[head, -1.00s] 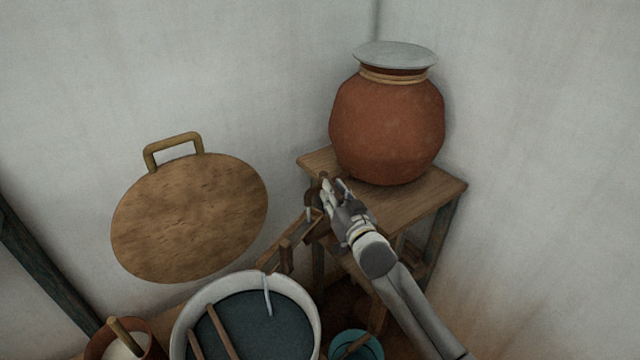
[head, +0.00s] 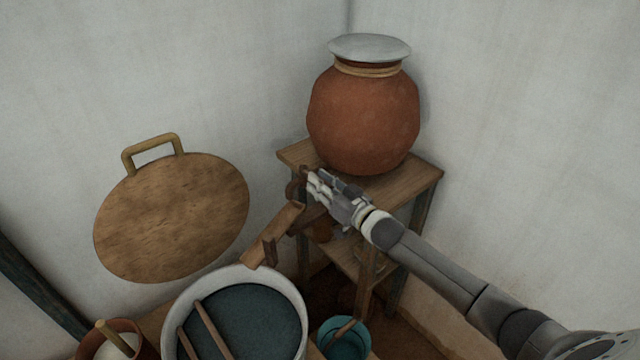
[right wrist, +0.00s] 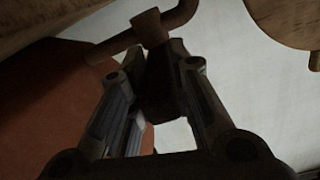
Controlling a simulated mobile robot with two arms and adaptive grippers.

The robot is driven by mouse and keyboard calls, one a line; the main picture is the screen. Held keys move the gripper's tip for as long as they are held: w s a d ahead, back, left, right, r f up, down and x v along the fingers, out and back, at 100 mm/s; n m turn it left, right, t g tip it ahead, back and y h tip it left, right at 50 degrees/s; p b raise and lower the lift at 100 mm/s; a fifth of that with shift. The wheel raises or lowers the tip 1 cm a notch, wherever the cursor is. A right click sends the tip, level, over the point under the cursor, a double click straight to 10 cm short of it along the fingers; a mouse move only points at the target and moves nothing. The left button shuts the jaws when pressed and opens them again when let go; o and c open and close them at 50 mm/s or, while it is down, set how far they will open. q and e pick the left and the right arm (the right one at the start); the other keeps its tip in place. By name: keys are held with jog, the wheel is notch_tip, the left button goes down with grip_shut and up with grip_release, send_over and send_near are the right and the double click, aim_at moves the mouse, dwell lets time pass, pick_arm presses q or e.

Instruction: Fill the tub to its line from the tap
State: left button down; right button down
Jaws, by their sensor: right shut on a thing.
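A white-rimmed tub (head: 300,300) stands at the bottom of the head view, holding dark blue liquid (head: 255,320). I cannot make out a fill line. A brown tap (head: 294,188) sits at the lower left of a clay pot (head: 363,118). A wooden chute (head: 275,234) slopes from below the tap to the tub's rim. No stream shows at the tap or over the tub. My right gripper (head: 312,181) is at the tap, shut on its dark handle, which shows between the fingers in the right wrist view (right wrist: 158,85). My left gripper is not in view.
The pot, with a pale lid (head: 369,46), stands on a wooden stand (head: 428,176) in the corner. A round wooden lid (head: 170,215) is at the left wall. Two sticks (head: 213,330) lie across the tub. A teal bucket (head: 343,340) and a brown pot (head: 130,335) flank it.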

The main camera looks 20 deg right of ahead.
jog(key=shift+f, duration=0.15)
jog(key=c, duration=1.3)
grip_release()
jog(key=shift+s, duration=0.15)
jog(key=v, duration=1.1)
jog(key=shift+s+d, duration=0.15)
jog(key=shift+s, duration=0.2)
